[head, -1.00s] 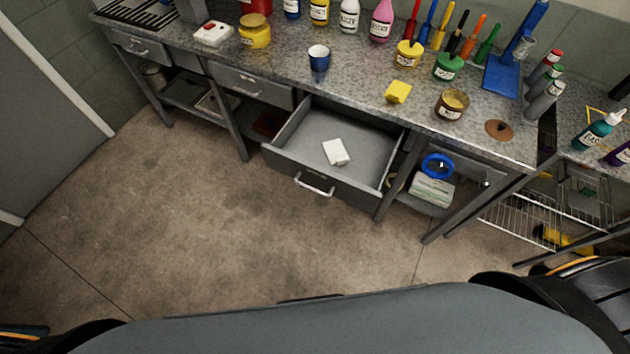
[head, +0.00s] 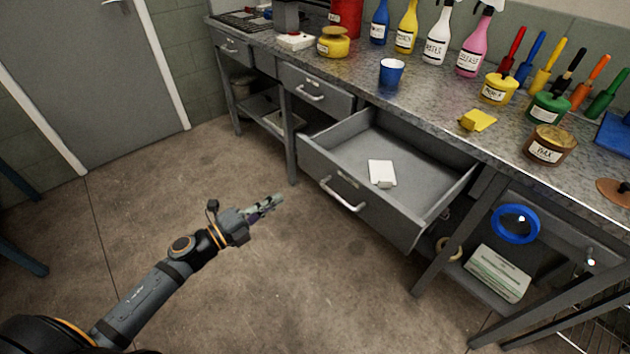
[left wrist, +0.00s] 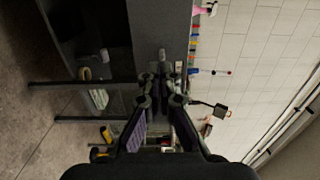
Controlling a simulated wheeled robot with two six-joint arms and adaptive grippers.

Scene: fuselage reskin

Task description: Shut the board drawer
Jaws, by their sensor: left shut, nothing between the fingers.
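The board drawer (head: 325,187) is pulled out from under the workbench in the head view. A white block (head: 382,173) lies inside it, and a pale bar handle (head: 342,194) is on its front. My left gripper (head: 278,199) is in front of the drawer, to the left of its handle and apart from it. It is shut and empty. In the left wrist view my left gripper's fingers (left wrist: 162,82) point toward the bench, which appears turned sideways. My right gripper is not in view.
The workbench top (head: 345,90) carries bottles, jars, a blue cup (head: 391,72) and a yellow sponge (head: 478,120). A shut drawer (head: 315,92) is to the left. A blue ring (head: 515,223) hangs at right. The floor (head: 250,290) before the drawer is clear.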

